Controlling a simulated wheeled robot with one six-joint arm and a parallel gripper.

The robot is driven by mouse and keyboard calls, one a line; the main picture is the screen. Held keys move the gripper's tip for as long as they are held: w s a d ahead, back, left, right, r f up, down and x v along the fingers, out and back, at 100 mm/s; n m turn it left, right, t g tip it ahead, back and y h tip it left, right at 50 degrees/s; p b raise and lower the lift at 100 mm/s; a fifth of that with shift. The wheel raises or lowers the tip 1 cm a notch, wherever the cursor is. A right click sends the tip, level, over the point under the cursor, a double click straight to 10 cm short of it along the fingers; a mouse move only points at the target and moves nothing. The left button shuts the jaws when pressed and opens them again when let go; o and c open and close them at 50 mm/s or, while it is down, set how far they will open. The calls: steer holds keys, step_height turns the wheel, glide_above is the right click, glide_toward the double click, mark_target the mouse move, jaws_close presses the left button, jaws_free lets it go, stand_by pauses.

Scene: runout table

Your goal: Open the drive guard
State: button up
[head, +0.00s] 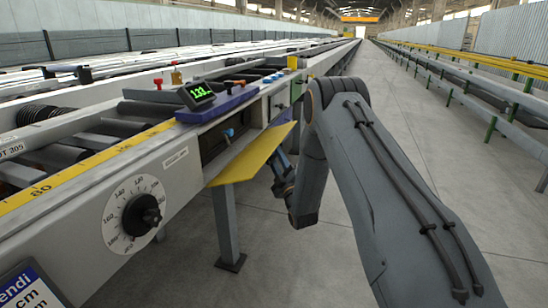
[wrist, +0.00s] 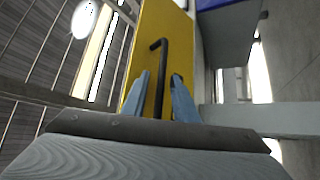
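The drive guard (head: 252,155) is a yellow panel on the side of the runout table. In the head view it is tilted outward from the table side, with a dark opening (head: 222,133) visible above and behind it. In the wrist view the yellow guard (wrist: 149,29) fills the top middle and carries a black bent handle (wrist: 159,72). My gripper (wrist: 161,78) has its two blue-grey fingers on either side of the handle, with gaps visible on both sides. In the head view my gripper (head: 281,166) is beside the guard's right end, partly hidden by my arm.
A dial with a black knob (head: 143,215) is on the table side at left. A blue block (head: 217,105) with a green-lit display (head: 198,93) sits on top. A table leg (head: 227,225) stands below the guard. The aisle floor at right is clear.

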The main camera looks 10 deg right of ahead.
steer(key=a+p+v, duration=0.1)
steer(key=v, duration=0.6)
steer(key=shift+s+d, duration=0.15)
steer(key=shift+d, duration=0.25)
steer(key=shift+f, duration=0.1)
steer(key=s+a+f, duration=0.3)
steer(key=s+f, duration=0.2)
steer(key=f, duration=0.1)
steer(key=shift+s+a+f, duration=0.2)
stand_by(0.5)
steer(key=shift+c, duration=0.3)
